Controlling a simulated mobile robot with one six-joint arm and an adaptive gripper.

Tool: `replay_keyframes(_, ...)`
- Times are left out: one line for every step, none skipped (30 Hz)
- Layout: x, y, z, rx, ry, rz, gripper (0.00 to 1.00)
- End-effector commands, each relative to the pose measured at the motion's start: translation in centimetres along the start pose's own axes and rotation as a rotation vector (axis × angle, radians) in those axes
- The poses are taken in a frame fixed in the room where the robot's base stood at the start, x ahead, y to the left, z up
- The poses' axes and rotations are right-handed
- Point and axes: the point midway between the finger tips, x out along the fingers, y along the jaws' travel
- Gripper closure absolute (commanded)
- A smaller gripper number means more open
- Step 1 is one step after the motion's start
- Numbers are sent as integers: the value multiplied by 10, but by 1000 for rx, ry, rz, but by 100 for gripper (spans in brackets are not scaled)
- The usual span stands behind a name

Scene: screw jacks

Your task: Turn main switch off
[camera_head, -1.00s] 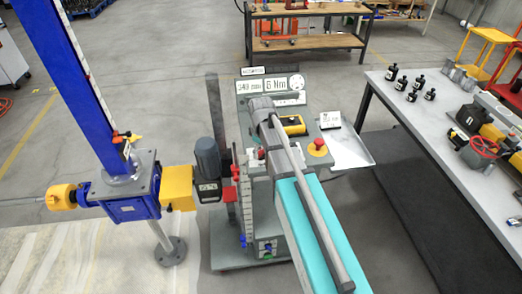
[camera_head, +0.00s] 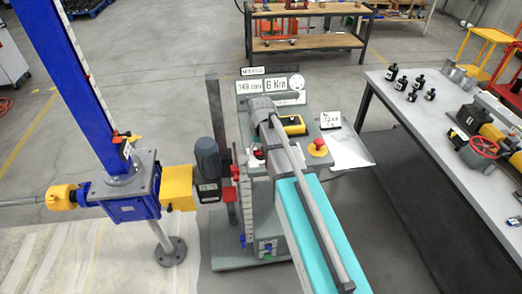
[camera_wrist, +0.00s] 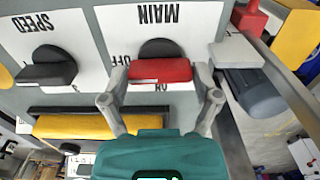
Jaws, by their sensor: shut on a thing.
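The main switch (camera_wrist: 160,70) has a red handle on a black round base, on a white plate marked MAIN, OFF and ON. The lettering is upside down in the wrist view. The red handle lies crosswise there, with ON close below it and OFF to its left. My gripper (camera_wrist: 161,82) is shut on the red handle, one finger at each end. In the head view my arm covers much of the control panel (camera_head: 245,122), and the grip on the switch is mostly hidden.
A black speed knob (camera_wrist: 46,68) sits left of the switch in the wrist view, with a yellow bar (camera_wrist: 75,127) below. A red emergency stop (camera_head: 318,148) is right of my arm. A blue screw jack (camera_head: 125,205) stands left, a table (camera_head: 400,115) right.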

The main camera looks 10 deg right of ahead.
Motion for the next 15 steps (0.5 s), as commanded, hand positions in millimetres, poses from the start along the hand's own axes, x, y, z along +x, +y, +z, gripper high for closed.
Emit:
replay_keyframes(0,0,0,12,0,0,68)
replay_keyframes(0,0,0,20,0,0,68)
replay_keyframes(0,0,0,27,-1,0,68)
replay_keyframes(0,0,0,30,-1,0,68)
replay_keyframes(0,0,0,33,-1,0,68)
replay_keyframes(0,0,0,37,-1,0,68)
replay_keyframes(0,0,0,38,-1,0,68)
replay_keyframes(0,0,0,39,-1,0,68)
replay_keyframes(0,0,0,40,-1,0,68)
replay_keyframes(0,0,0,40,-1,0,68)
replay_keyframes(0,0,0,40,-1,0,68)
replay_keyframes(0,0,0,40,-1,0,68)
replay_keyframes(0,0,0,40,-1,0,68)
replay_keyframes(0,0,0,40,-1,0,68)
replay_keyframes(0,0,0,40,-1,0,68)
